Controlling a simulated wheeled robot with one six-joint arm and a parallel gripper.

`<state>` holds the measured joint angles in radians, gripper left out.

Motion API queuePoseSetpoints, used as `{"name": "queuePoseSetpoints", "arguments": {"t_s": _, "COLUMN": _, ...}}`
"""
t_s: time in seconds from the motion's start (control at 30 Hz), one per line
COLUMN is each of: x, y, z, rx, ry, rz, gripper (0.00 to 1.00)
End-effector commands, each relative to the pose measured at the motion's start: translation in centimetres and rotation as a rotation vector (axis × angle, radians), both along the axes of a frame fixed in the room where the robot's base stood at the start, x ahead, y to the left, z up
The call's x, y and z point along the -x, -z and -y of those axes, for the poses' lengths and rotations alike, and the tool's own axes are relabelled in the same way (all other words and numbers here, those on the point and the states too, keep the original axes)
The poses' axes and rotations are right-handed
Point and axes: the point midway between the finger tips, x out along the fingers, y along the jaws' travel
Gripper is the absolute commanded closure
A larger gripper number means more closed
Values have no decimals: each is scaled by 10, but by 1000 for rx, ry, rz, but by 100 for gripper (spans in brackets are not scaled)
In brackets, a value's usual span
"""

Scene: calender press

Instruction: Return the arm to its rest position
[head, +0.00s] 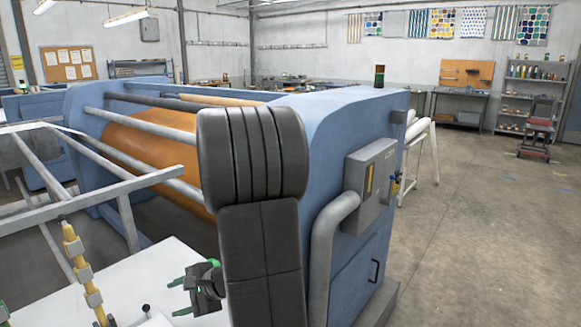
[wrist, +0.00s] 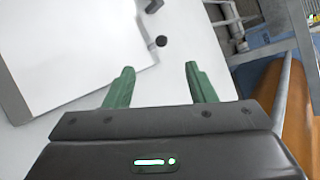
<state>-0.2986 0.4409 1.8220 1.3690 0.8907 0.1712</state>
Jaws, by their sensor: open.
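My gripper (head: 182,296) shows low in the head view, left of my dark arm links, above a white table top (head: 185,255). Its two green fingers are apart with nothing between them. In the wrist view my gripper (wrist: 155,85) is open, with the white surface below it. My arm stands upright in front of the blue calender press (head: 345,110) and hides part of it. The orange roller (head: 150,150) of the press shows left of my arm. It also shows at the right of the wrist view (wrist: 296,105).
A small black knob (wrist: 161,41) stands on the white surface. A grey metal frame (head: 90,190) and a yellow rod with clamps (head: 80,262) are at the left. A grey control box (head: 371,185) is on the press's side.

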Motion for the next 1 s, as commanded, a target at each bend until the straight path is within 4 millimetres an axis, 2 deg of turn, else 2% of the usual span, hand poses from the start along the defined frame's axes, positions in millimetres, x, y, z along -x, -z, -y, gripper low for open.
{"name": "queuePoseSetpoints", "arguments": {"t_s": 0.1, "x": 2, "y": -9, "z": 15, "rx": -1, "ry": 3, "rz": 2, "gripper": 50}}
{"name": "queuePoseSetpoints", "arguments": {"t_s": 0.3, "x": 5, "y": -18, "z": 29, "rx": 0, "ry": 1, "rz": -1, "gripper": 50}}
{"name": "queuePoseSetpoints", "arguments": {"t_s": 0.77, "x": 6, "y": -20, "z": 32, "rx": 3, "ry": -1, "rz": 3, "gripper": 50}}
{"name": "queuePoseSetpoints", "arguments": {"t_s": 1.0, "x": 4, "y": -26, "z": 38, "rx": 45, "ry": -7, "rz": 64, "gripper": 50}}
